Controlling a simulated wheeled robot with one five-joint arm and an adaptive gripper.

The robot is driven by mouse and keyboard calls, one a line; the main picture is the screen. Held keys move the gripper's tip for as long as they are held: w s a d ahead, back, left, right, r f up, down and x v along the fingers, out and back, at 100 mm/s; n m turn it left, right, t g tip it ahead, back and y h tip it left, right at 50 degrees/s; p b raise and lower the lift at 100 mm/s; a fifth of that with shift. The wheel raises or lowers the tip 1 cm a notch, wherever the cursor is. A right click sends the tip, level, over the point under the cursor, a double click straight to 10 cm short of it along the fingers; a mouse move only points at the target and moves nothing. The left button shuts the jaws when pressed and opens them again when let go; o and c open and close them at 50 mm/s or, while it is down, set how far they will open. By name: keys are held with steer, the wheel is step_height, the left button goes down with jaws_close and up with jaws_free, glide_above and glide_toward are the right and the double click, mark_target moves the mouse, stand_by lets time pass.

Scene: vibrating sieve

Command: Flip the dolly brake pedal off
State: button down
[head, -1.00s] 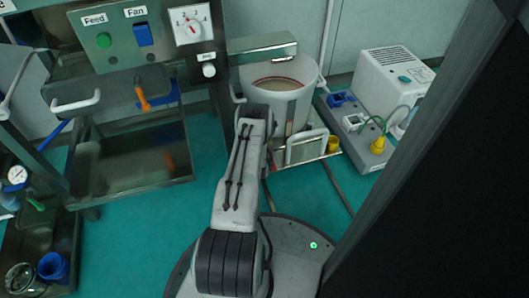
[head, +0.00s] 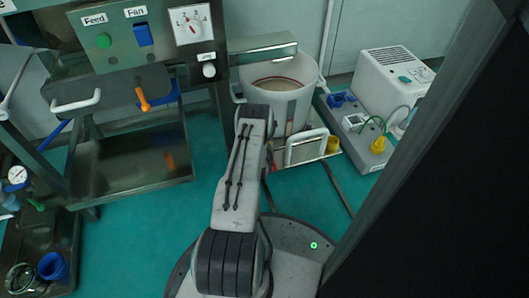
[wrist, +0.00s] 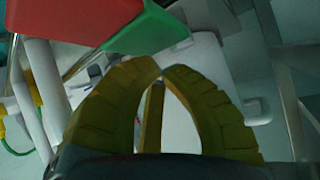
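The dolly (head: 310,155) is a low platform under a large white bucket (head: 285,85) in the head view. In the wrist view a red block (wrist: 95,18) and a green block (wrist: 150,30) sit side by side at the top left. They look like the brake pedal's two faces, but I cannot tell which way it is tipped. My gripper (wrist: 162,72) has olive-yellow fingers with tips nearly together, just below the green block. Nothing is clearly held, and contact cannot be told. In the head view my arm hides the gripper and pedal.
A control panel (head: 150,55) and a metal shelf (head: 135,165) stand on the left. A white box-shaped device (head: 390,78) stands at the right, by a grey tray with a yellow flask (head: 378,146). A dark post (head: 420,120) crosses the right side. Green floor (head: 135,240) is clear at lower left.

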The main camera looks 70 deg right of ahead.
steer(key=shift+w+d+f, duration=0.1)
steer(key=shift+d+f, duration=0.1)
steer(key=shift+f, duration=0.8)
stand_by(1.2)
steer(key=shift+r, duration=0.25)
steer(key=shift+a+r+p, duration=0.15)
steer(key=shift+r+p, duration=0.7)
steer(key=shift+p, duration=0.05)
steer(key=shift+s+a+r+p, duration=0.1)
steer(key=shift+a+r+p, duration=0.05)
steer(key=shift+r+p, duration=0.55)
steer(key=shift+s+a+r+p, duration=0.15)
steer(key=shift+r+p, duration=0.3)
steer(key=shift+r, duration=0.4)
steer(key=shift+s+a+r+p, duration=0.1)
steer(key=shift+r+p, duration=0.5)
steer(key=shift+r, duration=0.15)
steer(key=shift+a+r, duration=0.1)
steer(key=shift+a, duration=0.1)
